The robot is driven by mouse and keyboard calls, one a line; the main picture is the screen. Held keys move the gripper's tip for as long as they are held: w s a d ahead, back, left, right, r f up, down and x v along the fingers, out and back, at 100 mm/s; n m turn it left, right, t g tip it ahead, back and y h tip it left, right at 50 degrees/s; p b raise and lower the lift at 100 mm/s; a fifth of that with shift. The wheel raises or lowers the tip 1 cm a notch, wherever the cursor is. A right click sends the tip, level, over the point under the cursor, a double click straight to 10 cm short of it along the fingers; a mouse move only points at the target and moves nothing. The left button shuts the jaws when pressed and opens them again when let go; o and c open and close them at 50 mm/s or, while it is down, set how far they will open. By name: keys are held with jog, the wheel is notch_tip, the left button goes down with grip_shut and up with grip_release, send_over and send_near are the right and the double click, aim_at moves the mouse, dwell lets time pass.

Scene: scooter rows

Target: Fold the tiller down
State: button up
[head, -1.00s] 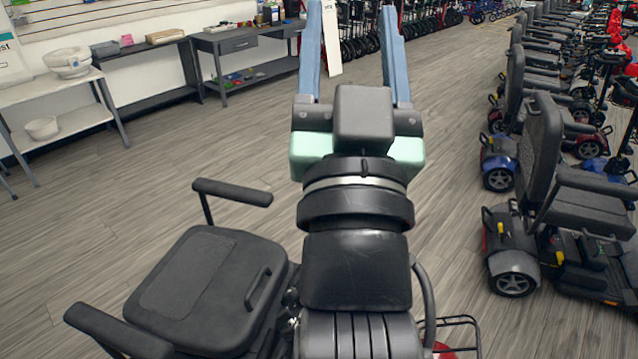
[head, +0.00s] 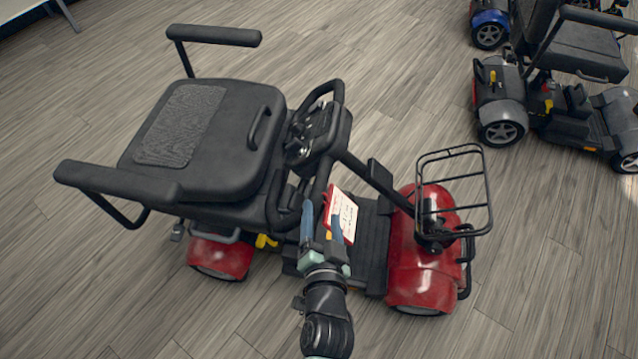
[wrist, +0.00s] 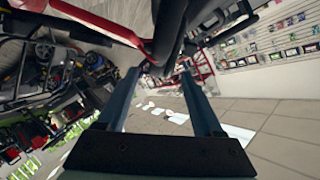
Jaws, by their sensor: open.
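The red and black scooter stands side-on in the head view. Its tiller (head: 378,184) leans from the red front end back toward the seat. The tiller's black control head and handlebar (head: 318,132) sit at its upper end beside the seat. My gripper (head: 322,208) is open on the near side of the tiller, below the handlebar, in front of a red and white tag (head: 346,212). In the wrist view my open gripper (wrist: 162,74) has black bars and a red part beyond and between its fingers. I cannot tell whether it touches them.
The scooter's black seat (head: 215,150) has its back folded flat and armrests sticking out. A wire basket (head: 455,190) is on the front over the red fender. Another scooter (head: 550,95) stands at the upper right. The floor at lower right is clear.

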aim_at(321, 191)
jog(key=x, duration=1)
jog(key=shift+w, duration=0.3)
grip_shut()
dwell(1.0)
